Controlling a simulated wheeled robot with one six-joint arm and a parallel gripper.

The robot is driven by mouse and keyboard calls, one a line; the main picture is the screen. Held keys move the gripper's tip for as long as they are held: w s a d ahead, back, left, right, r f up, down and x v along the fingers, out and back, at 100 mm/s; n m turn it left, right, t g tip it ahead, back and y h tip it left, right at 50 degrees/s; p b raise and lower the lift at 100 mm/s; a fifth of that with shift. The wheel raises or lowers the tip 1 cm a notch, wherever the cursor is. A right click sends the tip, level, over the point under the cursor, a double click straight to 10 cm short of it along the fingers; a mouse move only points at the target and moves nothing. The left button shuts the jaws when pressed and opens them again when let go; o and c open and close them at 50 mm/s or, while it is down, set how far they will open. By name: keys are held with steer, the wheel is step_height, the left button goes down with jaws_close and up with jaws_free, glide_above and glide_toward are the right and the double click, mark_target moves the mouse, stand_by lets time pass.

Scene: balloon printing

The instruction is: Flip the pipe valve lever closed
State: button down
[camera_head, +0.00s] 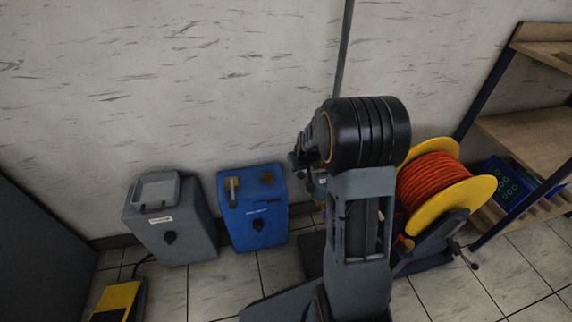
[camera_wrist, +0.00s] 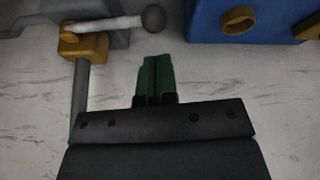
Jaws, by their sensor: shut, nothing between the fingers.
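In the wrist view the pipe valve has a brass body (camera_wrist: 84,44) on a grey vertical pipe (camera_wrist: 80,100). Its pale lever (camera_wrist: 112,25) reaches right across the pipe's line and ends in a dark ball knob (camera_wrist: 154,18). My gripper (camera_wrist: 153,62) shows green fingertips pressed together, with nothing between them. The tips are below the ball knob in the picture and apart from it. In the head view the pipe (camera_head: 344,45) runs up the wall, and my arm hides the valve lever and fingertips.
A blue machine (camera_head: 254,215) stands left of my arm, and shows at the wrist view's top right (camera_wrist: 225,30). A grey machine (camera_head: 172,225) and a yellow pedal (camera_head: 117,300) are farther left. An orange hose reel (camera_head: 438,182) and shelf (camera_head: 525,130) stand right.

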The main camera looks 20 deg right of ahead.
steer(key=s+a+r+p, duration=0.2)
steer(key=s+a+r, duration=0.1)
steer(key=a, duration=0.5)
steer(key=shift+r, duration=0.45)
steer(key=s+a+r+p, duration=0.1)
steer(key=s+r+p, duration=0.5)
steer(key=r+p, duration=0.4)
steer(key=s+a+r+g+p, duration=0.1)
steer(key=s+r+p, duration=0.5)
steer(key=r, duration=1.3)
steer(key=s+a+r+y+p, duration=0.1)
steer(key=s+r+p, duration=0.5)
steer(key=r+p, duration=0.8)
steer(key=shift+s+a+r+g+p, duration=0.25)
steer(key=shift+s+a+g+p, duration=0.15)
steer(key=shift+a, duration=0.25)
